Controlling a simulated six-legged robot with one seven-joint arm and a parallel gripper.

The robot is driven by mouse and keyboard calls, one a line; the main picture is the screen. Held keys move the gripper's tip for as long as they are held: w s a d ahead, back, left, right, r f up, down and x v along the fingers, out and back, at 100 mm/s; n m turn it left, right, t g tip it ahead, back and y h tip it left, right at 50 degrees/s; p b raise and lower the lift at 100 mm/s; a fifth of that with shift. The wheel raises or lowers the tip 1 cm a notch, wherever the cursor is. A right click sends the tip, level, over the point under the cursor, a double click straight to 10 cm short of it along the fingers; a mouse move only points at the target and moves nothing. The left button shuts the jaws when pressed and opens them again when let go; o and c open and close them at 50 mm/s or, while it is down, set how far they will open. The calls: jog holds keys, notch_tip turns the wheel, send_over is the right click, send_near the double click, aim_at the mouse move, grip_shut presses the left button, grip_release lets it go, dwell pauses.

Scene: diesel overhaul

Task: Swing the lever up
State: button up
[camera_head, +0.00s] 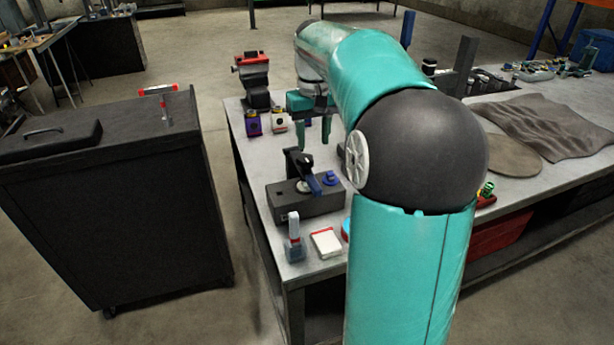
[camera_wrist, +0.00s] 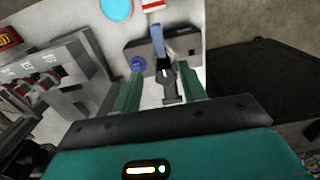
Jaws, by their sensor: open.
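A dark box (camera_head: 325,203) sits on the bench near its left end. It carries a blue lever (camera_head: 309,177), a black upright piece and a round blue knob (camera_head: 331,178). In the wrist view the lever (camera_wrist: 158,40) lies across the dark box (camera_wrist: 176,47), with the knob (camera_wrist: 138,63) to its left. My gripper (camera_head: 317,140) is open and empty, above and behind the box in the head view. In the wrist view the black piece (camera_wrist: 169,88) shows between its fingers (camera_wrist: 161,76). I cannot tell whether they touch anything.
A red-topped vise (camera_head: 253,75) and small purple and white items stand behind on the bench. A grey upright tool (camera_head: 293,240) and a white-and-red box (camera_head: 326,243) stand in front. A black cabinet (camera_head: 110,210) stands left, across a floor gap.

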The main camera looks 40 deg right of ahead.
aim_at(314, 183)
jog(key=f, duration=1.2)
jog(key=shift+s, duration=0.3)
jog(key=shift+w+f, duration=0.15)
jog(key=shift+f, duration=0.05)
grip_shut()
